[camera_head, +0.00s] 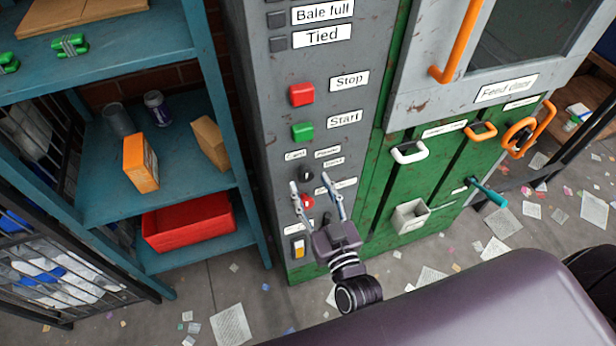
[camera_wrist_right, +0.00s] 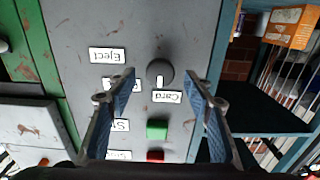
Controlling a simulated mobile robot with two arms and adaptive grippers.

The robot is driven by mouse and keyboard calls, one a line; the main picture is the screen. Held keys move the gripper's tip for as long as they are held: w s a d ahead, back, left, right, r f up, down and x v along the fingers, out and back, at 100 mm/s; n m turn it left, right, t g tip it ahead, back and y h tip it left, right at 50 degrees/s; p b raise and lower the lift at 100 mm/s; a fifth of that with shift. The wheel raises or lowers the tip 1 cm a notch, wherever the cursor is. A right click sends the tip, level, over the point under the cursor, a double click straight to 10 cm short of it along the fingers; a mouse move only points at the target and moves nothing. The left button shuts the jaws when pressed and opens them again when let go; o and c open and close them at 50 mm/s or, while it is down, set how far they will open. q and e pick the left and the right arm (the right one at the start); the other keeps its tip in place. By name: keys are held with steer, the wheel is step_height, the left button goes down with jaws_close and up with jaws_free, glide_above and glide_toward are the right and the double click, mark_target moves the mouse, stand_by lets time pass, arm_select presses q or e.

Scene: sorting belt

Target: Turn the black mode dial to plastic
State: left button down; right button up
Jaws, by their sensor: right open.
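The black mode dial (camera_head: 306,174) is on the grey machine panel below the green Start button. It is round with a white pointer mark, and also shows in the right wrist view (camera_wrist_right: 159,70), where the mark points toward the "Card" label (camera_wrist_right: 167,97). A second label (camera_wrist_right: 122,86) beside the dial is partly hidden by a finger, and its small print is unreadable in the head view. My right gripper (camera_head: 309,181) is open, its two fingers spread to either side of the dial. I cannot see contact with it. My left gripper is not in view.
The red Stop button (camera_head: 301,94) and green Start button (camera_head: 303,131) are above the dial. A smaller red button (camera_head: 307,202) is just below it, near the fingers. A yellow-and-white switch (camera_head: 298,246) is lower. A blue shelf (camera_head: 225,110) stands left; green doors are right.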

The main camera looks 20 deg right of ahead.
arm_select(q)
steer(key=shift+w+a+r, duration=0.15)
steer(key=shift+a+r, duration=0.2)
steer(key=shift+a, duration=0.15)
arm_select(e)
steer(key=shift+w, duration=1.25)
steer(key=shift+c, duration=0.4)
steer(key=c, duration=1.1)
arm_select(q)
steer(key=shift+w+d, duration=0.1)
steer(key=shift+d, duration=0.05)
